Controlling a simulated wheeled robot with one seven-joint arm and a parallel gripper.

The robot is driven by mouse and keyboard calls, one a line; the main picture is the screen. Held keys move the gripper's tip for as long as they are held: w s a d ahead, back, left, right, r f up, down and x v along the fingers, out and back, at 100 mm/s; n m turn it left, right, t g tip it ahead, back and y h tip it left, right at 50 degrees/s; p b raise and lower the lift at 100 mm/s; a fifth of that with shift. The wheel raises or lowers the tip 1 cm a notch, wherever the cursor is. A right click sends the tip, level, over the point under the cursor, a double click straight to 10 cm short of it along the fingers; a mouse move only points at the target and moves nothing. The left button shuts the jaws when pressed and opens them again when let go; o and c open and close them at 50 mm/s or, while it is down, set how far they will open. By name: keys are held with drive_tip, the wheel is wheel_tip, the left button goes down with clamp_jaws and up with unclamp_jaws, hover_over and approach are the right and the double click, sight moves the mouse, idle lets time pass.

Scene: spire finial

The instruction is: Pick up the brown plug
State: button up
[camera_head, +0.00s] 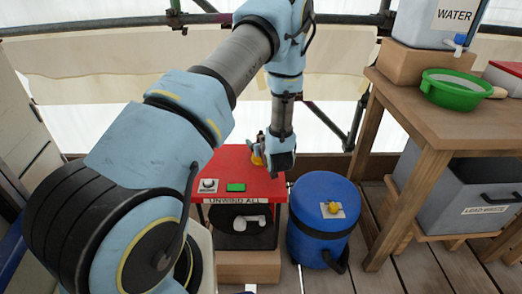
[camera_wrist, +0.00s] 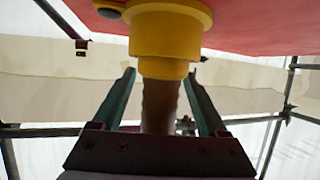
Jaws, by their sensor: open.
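The brown plug (camera_wrist: 160,108) shows in the wrist view as a brown cylinder in line with a yellow collar (camera_wrist: 170,38) at the red surface. My gripper (camera_wrist: 160,73) is open, with one finger on each side of the plug and visible gaps between. The lower end of the plug is hidden behind the gripper's dark palm. In the head view, my gripper (camera_head: 263,143) is just above the red-topped stand (camera_head: 225,163), beside the yellow part (camera_head: 257,155). The plug is too small and covered to make out there.
The stand carries a dial (camera_head: 208,185), a green button (camera_head: 236,187) and an "UNWIND ALL" label. A blue drum (camera_head: 320,238) stands to its right. Further right is a wooden table (camera_head: 420,105) with a green basin (camera_head: 452,90) and a water container (camera_head: 435,25).

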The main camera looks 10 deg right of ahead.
clamp_jaws()
idle(0.6)
